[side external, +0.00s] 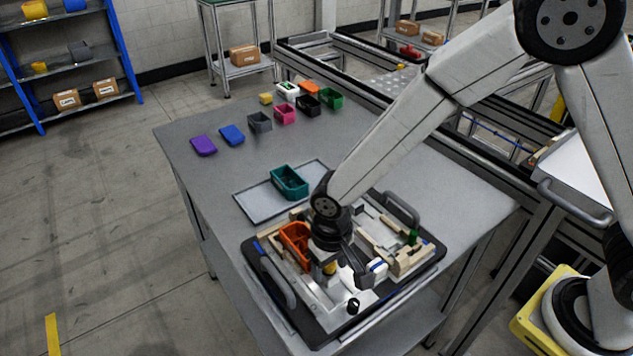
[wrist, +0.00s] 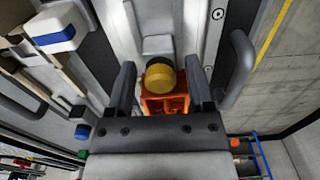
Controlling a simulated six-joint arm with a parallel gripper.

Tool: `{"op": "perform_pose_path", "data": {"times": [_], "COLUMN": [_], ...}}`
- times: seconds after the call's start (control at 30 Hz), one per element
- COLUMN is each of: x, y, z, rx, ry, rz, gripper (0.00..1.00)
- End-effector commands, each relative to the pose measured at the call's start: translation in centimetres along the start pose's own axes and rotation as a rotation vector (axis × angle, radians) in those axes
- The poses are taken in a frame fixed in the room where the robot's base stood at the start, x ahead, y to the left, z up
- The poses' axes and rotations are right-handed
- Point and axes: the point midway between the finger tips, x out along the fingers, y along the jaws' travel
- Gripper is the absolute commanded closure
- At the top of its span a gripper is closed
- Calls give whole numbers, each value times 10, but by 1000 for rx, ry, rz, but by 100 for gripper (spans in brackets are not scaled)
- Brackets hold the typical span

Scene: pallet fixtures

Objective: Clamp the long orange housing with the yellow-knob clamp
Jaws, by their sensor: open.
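The long orange housing (side external: 296,240) sits in the left part of the pallet fixture, partly behind my wrist. It also shows in the wrist view (wrist: 166,105), below the yellow knob and between my fingers. The clamp's yellow knob (wrist: 159,77) lies between my two fingers, with a visible gap on each side. My gripper (wrist: 159,72) is open and holds nothing. How far the clamp presses on the housing cannot be told.
The black-edged pallet (side external: 257,243) has grey handles, a blue-and-white block (side external: 377,267), a green knob (side external: 412,237) and a black knob (side external: 352,306). A teal bin (side external: 289,182) stands on a grey tray (side external: 250,203) behind it. Several coloured parts lie farther back.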

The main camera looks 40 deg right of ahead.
Motion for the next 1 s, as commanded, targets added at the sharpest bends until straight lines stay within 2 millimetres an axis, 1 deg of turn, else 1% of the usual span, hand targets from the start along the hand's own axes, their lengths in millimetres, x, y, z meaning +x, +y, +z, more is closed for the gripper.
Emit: {"op": "perform_pose_path", "data": {"times": [1.0], "x": [-57], "y": [0], "z": [0], "rx": [0], "ry": [1], "rz": [0], "gripper": [32]}}
